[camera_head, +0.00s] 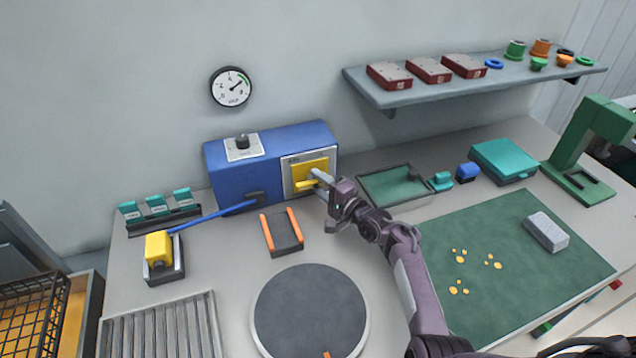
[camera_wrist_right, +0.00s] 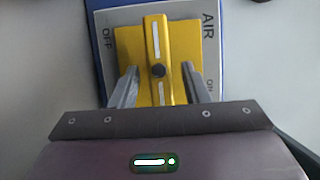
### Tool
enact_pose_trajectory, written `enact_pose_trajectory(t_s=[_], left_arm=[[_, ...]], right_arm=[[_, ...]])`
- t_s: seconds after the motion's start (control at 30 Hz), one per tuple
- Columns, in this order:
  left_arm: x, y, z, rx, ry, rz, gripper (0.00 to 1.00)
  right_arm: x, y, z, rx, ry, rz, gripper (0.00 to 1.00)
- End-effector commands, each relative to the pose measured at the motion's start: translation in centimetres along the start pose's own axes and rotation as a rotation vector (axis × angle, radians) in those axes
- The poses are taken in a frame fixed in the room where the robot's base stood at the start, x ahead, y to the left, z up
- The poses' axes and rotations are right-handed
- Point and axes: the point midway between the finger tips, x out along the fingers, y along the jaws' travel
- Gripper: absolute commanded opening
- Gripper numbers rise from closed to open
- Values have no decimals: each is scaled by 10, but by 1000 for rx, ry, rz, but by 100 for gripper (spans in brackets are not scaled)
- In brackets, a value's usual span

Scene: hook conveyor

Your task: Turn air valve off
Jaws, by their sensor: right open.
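The air valve is a yellow handle (camera_wrist_right: 157,45) on a yellow square plate, on a light panel (camera_wrist_right: 215,60) marked AIR, OFF and ON. The handle runs top to bottom in the right wrist view. In the head view the valve (camera_head: 310,168) is on the front of a blue box (camera_head: 235,185), with the handle lying roughly level. My right gripper (camera_head: 322,183) is at the valve, open. In the right wrist view its two fingers (camera_wrist_right: 158,80) stand on either side of the handle, with small gaps. My left gripper is not in view.
A dial gauge (camera_head: 232,88) hangs on the wall above the box. A black knob (camera_head: 242,141) is on the box top. A blue hose (camera_head: 205,218) runs to a yellow tool (camera_head: 158,247). An orange-sided holder (camera_head: 282,232) and a round dark turntable (camera_head: 310,310) lie in front.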

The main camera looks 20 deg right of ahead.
Motion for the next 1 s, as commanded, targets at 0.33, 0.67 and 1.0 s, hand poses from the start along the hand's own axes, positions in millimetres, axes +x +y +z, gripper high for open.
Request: enact_pose_trajectory(t_s=[0.33,0.67,1.0], left_arm=[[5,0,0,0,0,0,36],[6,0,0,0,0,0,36],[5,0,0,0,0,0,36]], right_arm=[[-55,2,0,-1,1,2,42],[-72,1,0,0,0,1,42],[-71,0,0,0,0,1,42]])
